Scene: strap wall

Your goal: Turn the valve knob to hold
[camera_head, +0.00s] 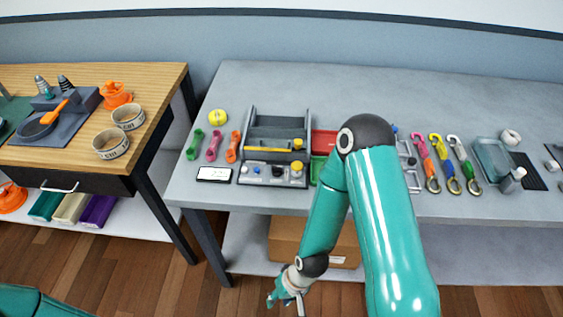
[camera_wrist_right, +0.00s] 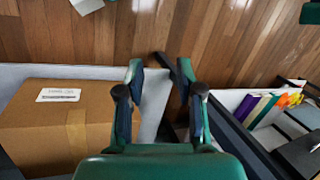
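A grey panel device (camera_head: 275,128) stands on the long grey table, with small controls along its front. A yellow knob (camera_head: 297,168) sits at the right end of that front, beside a dark control and a blue one. I cannot read any marks, so the knob's setting and the word hold cannot be told. My right gripper (camera_head: 288,299) hangs low in front of the table, well apart from the device. In the right wrist view it (camera_wrist_right: 161,75) is open, with nothing between its fingers. My left gripper is out of view; only a teal arm part shows at the bottom left.
A cardboard box (camera_wrist_right: 60,115) lies on the shelf under the table (camera_head: 400,100). Coloured straps with hooks (camera_head: 437,160) lie right of my right arm, which hides part of the tabletop. A wooden-topped table (camera_head: 150,85) stands at the left, with a floor gap between.

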